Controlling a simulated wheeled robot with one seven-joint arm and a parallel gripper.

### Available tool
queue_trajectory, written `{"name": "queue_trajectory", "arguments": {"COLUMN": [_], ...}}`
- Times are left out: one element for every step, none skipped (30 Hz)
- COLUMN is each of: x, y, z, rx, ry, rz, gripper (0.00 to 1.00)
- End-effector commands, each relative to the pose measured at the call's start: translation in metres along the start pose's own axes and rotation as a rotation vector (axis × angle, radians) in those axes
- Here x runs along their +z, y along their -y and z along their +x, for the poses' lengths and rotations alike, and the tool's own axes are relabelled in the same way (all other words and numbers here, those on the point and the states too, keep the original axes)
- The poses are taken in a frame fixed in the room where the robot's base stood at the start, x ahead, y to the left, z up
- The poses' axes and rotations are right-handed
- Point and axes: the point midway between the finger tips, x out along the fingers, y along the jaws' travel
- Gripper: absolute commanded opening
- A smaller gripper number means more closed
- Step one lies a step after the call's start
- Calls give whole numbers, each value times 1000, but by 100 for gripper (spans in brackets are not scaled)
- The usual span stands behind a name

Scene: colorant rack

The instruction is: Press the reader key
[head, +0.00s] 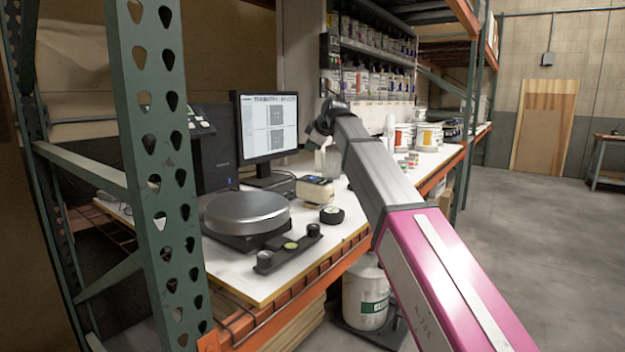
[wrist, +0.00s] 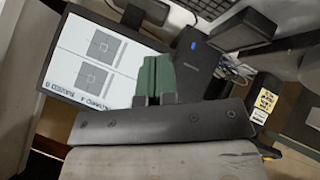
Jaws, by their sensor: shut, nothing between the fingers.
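A small cream device with a dark, blue-lit top (head: 315,189), which looks like the reader, stands on the white bench in the head view. I cannot make out a separate key on it. I cannot pick it out in the wrist view. My gripper (wrist: 156,57) shows its green fingers shut together with nothing between them, pointing toward the monitor and dark computer case. In the head view my gripper (head: 316,141) is in the air above and behind the cream device, apart from it. Its fingertips are hard to make out there.
A monitor (head: 267,125) stands behind; it also shows in the wrist view (wrist: 92,60). A round grey-lidded machine (head: 245,212), a black bar with knobs (head: 288,250) and a small round black gauge (head: 331,215) are in front. A green rack post (head: 160,180) is at left.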

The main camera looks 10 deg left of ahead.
Motion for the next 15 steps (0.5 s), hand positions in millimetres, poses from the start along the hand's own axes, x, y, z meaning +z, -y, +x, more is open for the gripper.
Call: {"name": "queue_trajectory", "arguments": {"x": [3, 5, 7, 9, 11, 13, 15, 17, 20, 22, 24, 26, 28, 30, 32], "y": [4, 5, 8, 9, 11, 14, 16, 18, 20, 22, 24, 27, 29, 30, 32], "z": [3, 5, 8, 11, 14, 17, 20, 22, 26, 28, 31, 35, 38, 40, 43], "rx": [-1, -1, -1, -1, -1, -1, -1, -1, -1, -1, -1, -1, -1, -1, -1], "ry": [0, 0, 0, 0, 0, 0, 0, 0, 0, 0, 0, 0, 0, 0, 0], "rz": [0, 0, 0, 0, 0, 0, 0, 0, 0, 0, 0, 1, 1, 1, 1], "gripper": [0, 0, 0, 0, 0, 0, 0, 0, 0, 0, 0, 0, 0, 0, 0]}}
